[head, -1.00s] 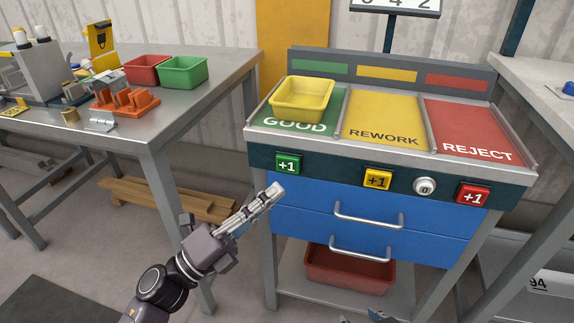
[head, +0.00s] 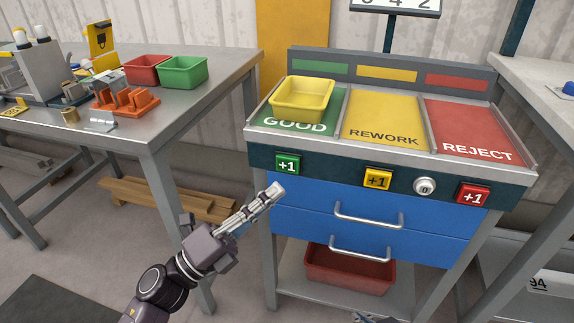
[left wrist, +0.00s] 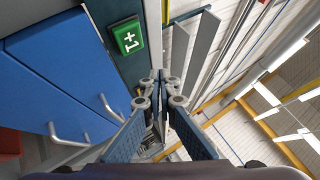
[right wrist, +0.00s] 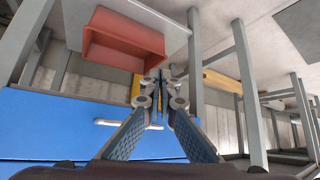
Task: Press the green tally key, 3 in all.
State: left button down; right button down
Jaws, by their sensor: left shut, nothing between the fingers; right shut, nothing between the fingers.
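The green tally key (head: 287,164), marked +1, is on the dark front strip of the sorting station, below the GOOD area. It also shows in the left wrist view (left wrist: 128,39), up and left of the fingertips. My left gripper (head: 277,189) is shut and empty, a little below the key and apart from it. In the left wrist view its fingers (left wrist: 160,78) meet. My right gripper (right wrist: 160,78) is shut and empty, low by the blue drawers and the red bin; only a small part of it shows at the bottom of the head view.
A yellow key (head: 377,180), a round grey knob (head: 424,186) and a red key (head: 473,194) share the strip. A yellow bin (head: 302,100) sits on the GOOD area. Drawer handles (head: 368,214) stick out below. A red bin (head: 350,272) is on the lower shelf.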

jog(key=shift+w, duration=0.1)
dwell(0.7)
